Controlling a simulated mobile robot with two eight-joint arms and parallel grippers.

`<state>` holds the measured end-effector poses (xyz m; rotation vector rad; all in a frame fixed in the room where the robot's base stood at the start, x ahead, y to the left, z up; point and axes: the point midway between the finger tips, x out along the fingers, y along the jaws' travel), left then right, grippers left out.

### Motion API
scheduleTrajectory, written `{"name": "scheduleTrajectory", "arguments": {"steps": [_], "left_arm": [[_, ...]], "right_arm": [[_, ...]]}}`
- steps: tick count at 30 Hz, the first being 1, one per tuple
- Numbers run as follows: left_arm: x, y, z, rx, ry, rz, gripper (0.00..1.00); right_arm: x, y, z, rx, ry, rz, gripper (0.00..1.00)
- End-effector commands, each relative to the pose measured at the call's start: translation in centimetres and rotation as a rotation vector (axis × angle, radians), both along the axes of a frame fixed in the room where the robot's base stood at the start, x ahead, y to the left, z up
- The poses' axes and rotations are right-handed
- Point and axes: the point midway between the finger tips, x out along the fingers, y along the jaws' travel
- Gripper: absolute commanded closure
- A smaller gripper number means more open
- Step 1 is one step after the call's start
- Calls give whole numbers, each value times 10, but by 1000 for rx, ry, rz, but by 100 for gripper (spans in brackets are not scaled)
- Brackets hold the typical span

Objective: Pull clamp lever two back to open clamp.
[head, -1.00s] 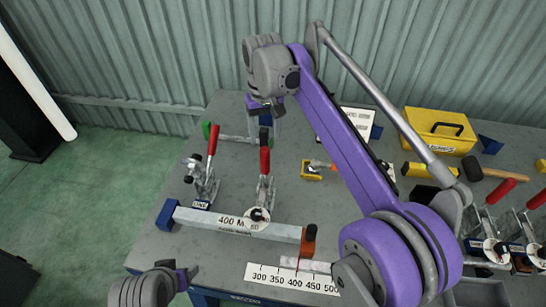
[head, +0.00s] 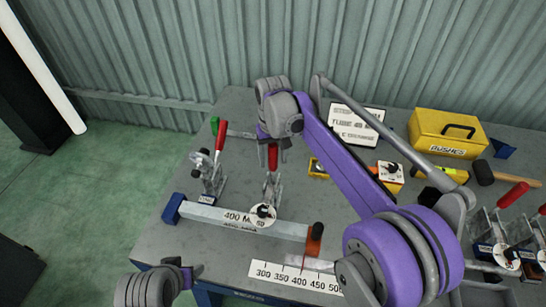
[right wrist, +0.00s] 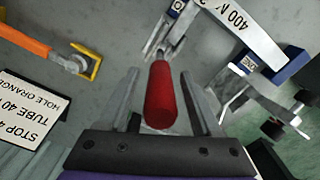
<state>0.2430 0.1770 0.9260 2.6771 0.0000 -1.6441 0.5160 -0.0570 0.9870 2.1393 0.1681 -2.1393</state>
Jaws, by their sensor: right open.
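Two toggle clamps with red lever handles stand on the bench near the labelled grey bar (head: 205,213). The left one has an upright red handle (head: 222,138). The middle clamp's red handle (head: 272,158) points up beneath my right gripper (head: 279,148). In the right wrist view this red handle (right wrist: 161,95) lies between the two spread fingers of my right gripper (right wrist: 161,100), with gaps on both sides. I cannot read which clamp is numbered two. My left gripper (head: 190,274) shows small at the lower left, apart from the clamps; its jaws are unclear.
A ruler strip (head: 290,278) lies at the bench front. More red-handled clamps (head: 512,195) are at right. An orange-handled tool (right wrist: 25,40) lies near the gripper.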

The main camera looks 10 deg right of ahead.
Motion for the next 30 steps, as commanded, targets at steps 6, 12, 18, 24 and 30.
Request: {"name": "scheduleTrajectory", "arguments": {"steps": [6, 12, 18, 24, 30], "left_arm": [[0, 0, 0, 0, 0, 0, 34], [0, 0, 0, 0, 0, 0, 34], [0, 0, 0, 0, 0, 0, 34], [0, 0, 0, 0, 0, 0, 34], [0, 0, 0, 0, 0, 0, 34]], "right_arm": [[0, 0, 0, 0, 0, 0, 50], [0, 0, 0, 0, 0, 0, 86], [0, 0, 0, 0, 0, 0, 100], [0, 0, 1, 0, 0, 0, 100], [0, 0, 1, 0, 0, 0, 100]]}}
